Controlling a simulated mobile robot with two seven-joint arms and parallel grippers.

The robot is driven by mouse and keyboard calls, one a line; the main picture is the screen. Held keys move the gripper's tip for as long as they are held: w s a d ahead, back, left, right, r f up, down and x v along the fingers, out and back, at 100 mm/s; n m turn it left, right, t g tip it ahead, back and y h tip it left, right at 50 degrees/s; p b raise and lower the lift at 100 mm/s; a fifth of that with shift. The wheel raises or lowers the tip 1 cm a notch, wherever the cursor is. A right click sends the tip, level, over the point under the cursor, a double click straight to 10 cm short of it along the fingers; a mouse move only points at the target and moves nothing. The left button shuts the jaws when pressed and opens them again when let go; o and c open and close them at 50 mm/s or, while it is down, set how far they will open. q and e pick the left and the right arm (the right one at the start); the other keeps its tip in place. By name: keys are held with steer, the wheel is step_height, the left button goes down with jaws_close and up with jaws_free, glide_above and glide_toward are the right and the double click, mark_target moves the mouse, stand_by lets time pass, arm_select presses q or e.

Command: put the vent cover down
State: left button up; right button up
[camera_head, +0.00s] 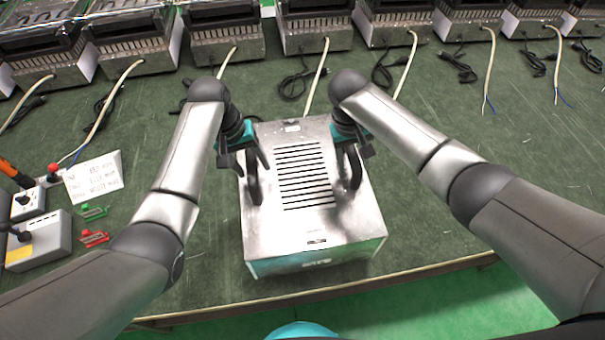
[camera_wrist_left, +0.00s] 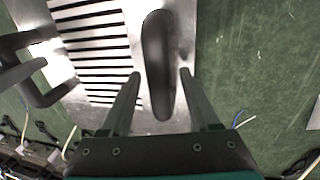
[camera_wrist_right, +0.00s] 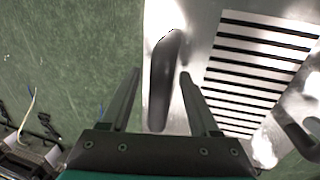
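The vent cover (camera_head: 315,225) is a silvery metal box-like piece with a row of dark slots in its top and two black handles. It appears to rest flat on the green table near the front edge. My left gripper (camera_head: 256,163) is at the left handle (camera_wrist_left: 158,65); its fingers are apart on either side of the handle, with gaps showing. My right gripper (camera_head: 354,152) is at the right handle (camera_wrist_right: 165,80); its fingers are also apart, the handle between them and nearer one finger. The underside of the cover is hidden.
Several metal heater units (camera_head: 315,25) with pale cables stand along the back of the table. A white label card (camera_head: 93,178), a control box (camera_head: 40,240) and red and green clips (camera_head: 94,238) lie at the left. The table right of the cover is partly clear.

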arm_select(q)
steer(key=shift+r, duration=0.1)
arm_select(e)
steer(key=shift+a, duration=0.1)
steer(key=shift+r, duration=0.45)
arm_select(q)
step_height(320, 180, up, 12)
steer(key=a, duration=0.2)
steer(key=shift+s+f, duration=0.15)
steer(key=shift+f, duration=0.05)
arm_select(e)
step_height(320, 180, up, 11)
steer(key=a, duration=0.2)
steer(key=shift+s+a, duration=0.15)
arm_select(q)
steer(key=shift+a, duration=0.1)
arm_select(e)
steer(key=shift+f, duration=0.1)
